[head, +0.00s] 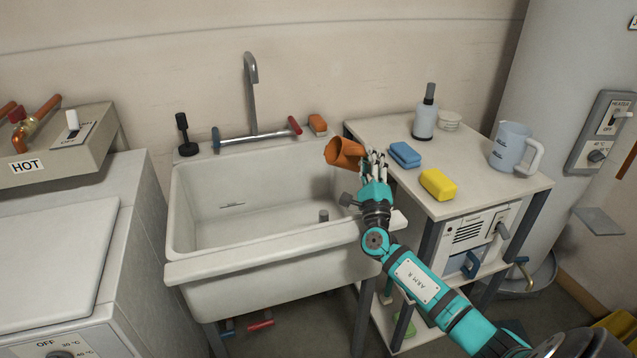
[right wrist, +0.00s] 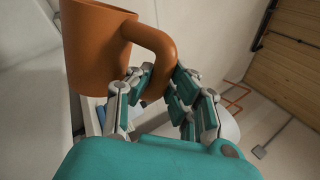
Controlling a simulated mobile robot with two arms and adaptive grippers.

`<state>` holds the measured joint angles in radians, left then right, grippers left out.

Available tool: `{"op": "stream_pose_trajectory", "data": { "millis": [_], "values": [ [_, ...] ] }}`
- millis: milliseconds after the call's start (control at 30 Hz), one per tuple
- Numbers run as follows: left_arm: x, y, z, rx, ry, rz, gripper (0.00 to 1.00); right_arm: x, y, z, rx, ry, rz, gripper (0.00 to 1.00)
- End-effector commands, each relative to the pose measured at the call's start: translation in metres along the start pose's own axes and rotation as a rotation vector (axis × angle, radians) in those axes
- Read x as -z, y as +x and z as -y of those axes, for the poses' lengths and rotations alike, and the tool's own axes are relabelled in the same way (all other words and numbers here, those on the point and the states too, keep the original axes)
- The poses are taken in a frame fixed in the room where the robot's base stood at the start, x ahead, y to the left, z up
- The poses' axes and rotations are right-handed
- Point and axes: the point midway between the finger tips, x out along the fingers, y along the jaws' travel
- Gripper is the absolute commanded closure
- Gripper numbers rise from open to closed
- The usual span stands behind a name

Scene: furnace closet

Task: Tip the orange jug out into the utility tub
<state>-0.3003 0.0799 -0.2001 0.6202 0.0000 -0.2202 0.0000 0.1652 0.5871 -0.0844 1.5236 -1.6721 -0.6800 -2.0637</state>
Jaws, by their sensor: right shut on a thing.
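The orange jug (head: 343,152) is at the right side of the utility tub (head: 186,225), above its rim in the head view. The jug is tilted, with its mouth toward the left. My right gripper (head: 375,165) is shut on the jug's handle. In the right wrist view the jug (right wrist: 92,50) shows large, and the gripper's fingers (right wrist: 155,95) close around its handle. The jug's inside is hardly visible, so I cannot tell what it holds. The tub's visible floor holds no loose object except a small grey upright piece near the drain side. My left gripper is not in view.
A side table (head: 465,200) on the right bears a blue sponge (head: 405,155), a yellow sponge (head: 437,184), a spray bottle (head: 425,115) and a pale blue measuring jug (head: 512,148). The tap (head: 251,80) rises behind the tub. A white appliance (head: 60,230) stands at left.

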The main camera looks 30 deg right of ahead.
Motion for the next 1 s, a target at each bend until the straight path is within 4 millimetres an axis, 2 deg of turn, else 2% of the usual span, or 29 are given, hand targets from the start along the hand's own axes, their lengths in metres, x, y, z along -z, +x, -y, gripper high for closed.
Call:
{"op": "stream_pose_trajectory", "data": {
  "millis": [100,200,333,400,600,800,1000],
  "values": [
    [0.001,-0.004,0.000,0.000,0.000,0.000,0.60,0.011,-0.004,-0.007,-0.005,0.139,-0.083,1.00],
    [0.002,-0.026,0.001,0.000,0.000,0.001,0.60,0.010,0.001,0.002,-0.008,0.244,-0.143,1.00],
    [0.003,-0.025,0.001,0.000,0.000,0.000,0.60,0.028,-0.007,-0.011,-0.015,0.394,-0.230,1.00],
    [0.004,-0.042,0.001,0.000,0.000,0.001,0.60,0.032,-0.001,0.000,-0.016,0.460,-0.268,1.00],
    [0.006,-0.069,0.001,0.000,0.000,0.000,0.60,0.048,0.003,0.007,-0.025,0.634,-0.368,1.00],
    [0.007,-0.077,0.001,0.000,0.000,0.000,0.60,0.071,-0.004,-0.003,-0.030,0.806,-0.464,1.00],
    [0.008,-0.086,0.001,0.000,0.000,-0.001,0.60,0.082,-0.007,-0.009,-0.034,0.920,-0.525,1.00]
  ]
}}
